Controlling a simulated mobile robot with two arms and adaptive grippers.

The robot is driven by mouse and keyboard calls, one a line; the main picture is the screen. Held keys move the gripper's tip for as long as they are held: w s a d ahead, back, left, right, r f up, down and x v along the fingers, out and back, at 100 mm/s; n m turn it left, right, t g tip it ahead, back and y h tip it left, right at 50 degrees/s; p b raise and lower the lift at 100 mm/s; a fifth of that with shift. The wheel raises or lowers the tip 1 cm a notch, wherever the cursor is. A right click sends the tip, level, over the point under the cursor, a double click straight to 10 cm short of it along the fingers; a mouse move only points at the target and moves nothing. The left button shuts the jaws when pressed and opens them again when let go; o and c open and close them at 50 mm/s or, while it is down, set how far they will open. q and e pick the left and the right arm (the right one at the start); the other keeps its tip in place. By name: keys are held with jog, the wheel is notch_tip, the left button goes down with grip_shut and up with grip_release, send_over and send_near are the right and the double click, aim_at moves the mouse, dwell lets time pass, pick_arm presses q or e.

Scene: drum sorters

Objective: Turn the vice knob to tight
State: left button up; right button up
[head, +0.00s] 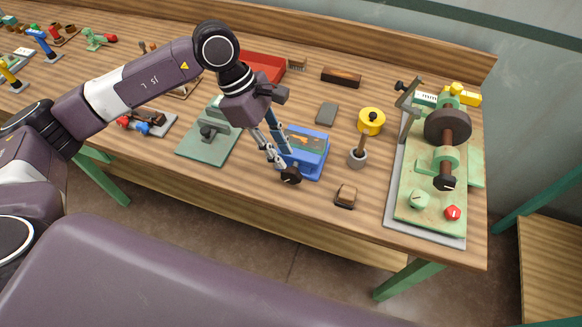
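A blue box-like device (312,143), which looks like the vice, stands on the bench near the middle of the head view. A round black knob (291,177) with a pale pointer mark is at its front left corner. My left gripper (281,165) points down at this knob, with its slim pale fingers slightly apart and their tips at the knob's upper edge. Whether the fingers grip the knob or only stand beside it I cannot tell. The fingers hide part of the device's left side. My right gripper is not in view.
A green fixture (208,146) stands left of the blue device. A green machine (430,205) with knobs fills the right end. A red tray (262,66) lies behind.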

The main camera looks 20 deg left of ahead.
aim_at(290, 170)
pick_arm(q)
jog(key=p+x, duration=0.2)
jog(key=x, duration=0.4)
jog(key=shift+w+f, duration=0.15)
jog(key=shift+d+f, duration=0.15)
jog(key=shift+f, duration=0.5)
grip_shut()
